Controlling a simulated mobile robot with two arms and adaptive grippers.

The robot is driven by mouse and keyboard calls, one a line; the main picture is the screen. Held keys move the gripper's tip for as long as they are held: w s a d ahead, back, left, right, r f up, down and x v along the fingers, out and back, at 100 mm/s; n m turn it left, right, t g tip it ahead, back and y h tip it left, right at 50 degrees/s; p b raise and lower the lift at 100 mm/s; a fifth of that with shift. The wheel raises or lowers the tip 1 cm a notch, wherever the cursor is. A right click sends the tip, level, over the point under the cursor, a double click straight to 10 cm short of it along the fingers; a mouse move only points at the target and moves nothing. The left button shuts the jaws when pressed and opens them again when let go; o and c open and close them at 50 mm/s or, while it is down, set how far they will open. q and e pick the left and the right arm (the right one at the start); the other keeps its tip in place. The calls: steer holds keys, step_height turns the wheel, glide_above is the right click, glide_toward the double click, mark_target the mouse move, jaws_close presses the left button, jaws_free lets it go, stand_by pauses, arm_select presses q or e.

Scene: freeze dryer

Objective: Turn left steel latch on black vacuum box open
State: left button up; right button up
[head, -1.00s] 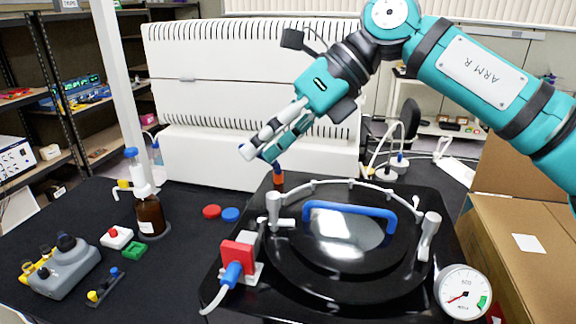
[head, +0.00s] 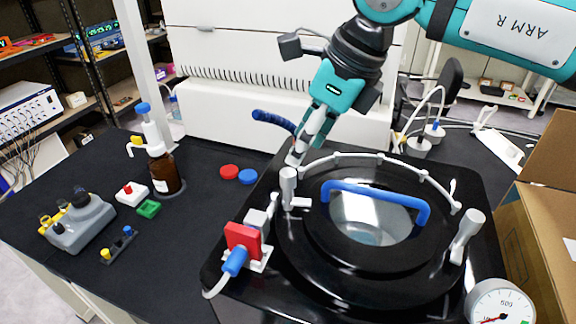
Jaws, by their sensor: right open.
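The black vacuum box (head: 290,305) stands on the dark bench, with a round black lid and a blue handle (head: 375,197) on top. The left steel latch (head: 289,188) is an upright post with a short side arm at the lid's left rim. The right steel latch (head: 466,236) leans at the lid's right rim. My right gripper (head: 296,158) points down just behind and above the left latch. It is open, and its fingers overlap in this view. I cannot tell whether a fingertip touches the latch. My left gripper is out of view.
A red valve block with a blue plug (head: 243,240) sits left of the lid. A dial gauge (head: 500,304) is at the front right. A brown bottle (head: 166,172) and red and blue caps (head: 229,172) stand left. Cardboard boxes (head: 530,240) are at the right.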

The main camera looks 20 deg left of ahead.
mark_target(288, 172)
steer(key=p+x, duration=0.1)
steer(key=x, duration=0.6)
steer(key=shift+a+f, duration=0.15)
jaws_close()
